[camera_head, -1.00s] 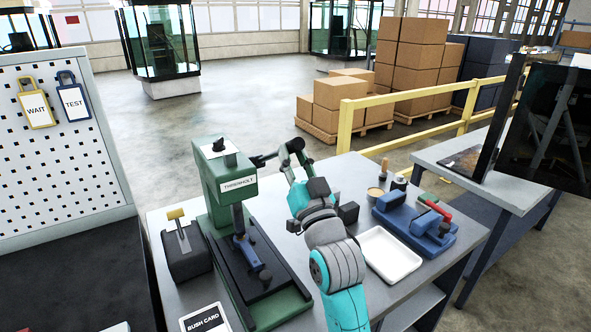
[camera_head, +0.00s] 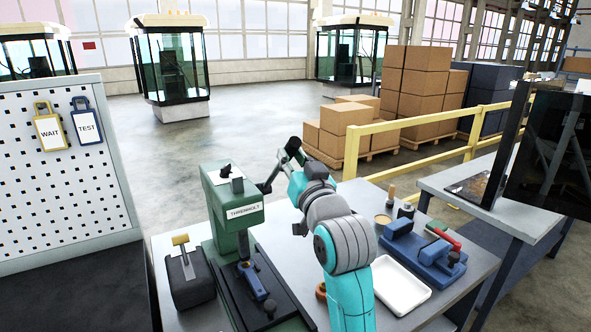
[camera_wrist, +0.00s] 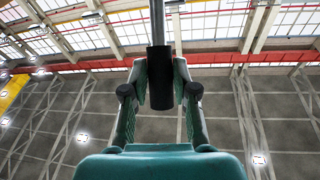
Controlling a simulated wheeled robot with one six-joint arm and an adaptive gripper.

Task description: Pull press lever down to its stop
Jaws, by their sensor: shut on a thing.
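My gripper (camera_head: 287,152) is at the lever's upper end, above and right of the press head. In the wrist view, the two fingers of my gripper (camera_wrist: 160,88) are closed on the lever's black cylindrical grip (camera_wrist: 158,72), with a metal rod running up from it. In the head view the fingers partly hide the grip. A blue piece (camera_head: 252,280) is beneath the ram.
A dark box with a yellow-topped handle (camera_head: 187,272) stands left of the press. A white tray (camera_head: 402,290) and a blue fixture (camera_head: 420,250) with a red handle are on the right. A yellow rail (camera_head: 425,125) runs behind the bench.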

